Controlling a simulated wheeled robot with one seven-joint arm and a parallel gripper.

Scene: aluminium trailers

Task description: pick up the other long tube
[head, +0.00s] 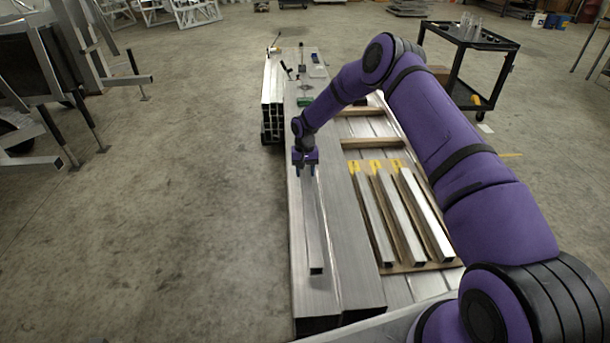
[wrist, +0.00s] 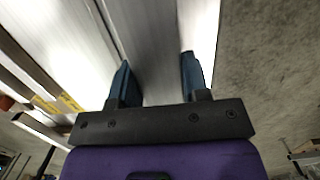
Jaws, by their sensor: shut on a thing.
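A long square silver tube (head: 314,225) lies lengthwise along the top of the wide aluminium beams, its open dark end toward the front. My gripper (head: 304,170) points down at the tube's far end and is shut on it. In the wrist view, the blue fingers of my gripper (wrist: 158,78) sit on either side of the long tube (wrist: 150,45). I cannot tell whether the tube touches the beam under it. Three more tubes lie side by side to the right, among them a left one (head: 372,218) and a right one (head: 427,217).
The wide beams (head: 315,295) run along the left of the trailer. Yellow-marked cardboard (head: 415,268) lies under the three tubes. Wooden crosspieces (head: 371,143) are behind them. A black cart (head: 470,42) stands at the back right.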

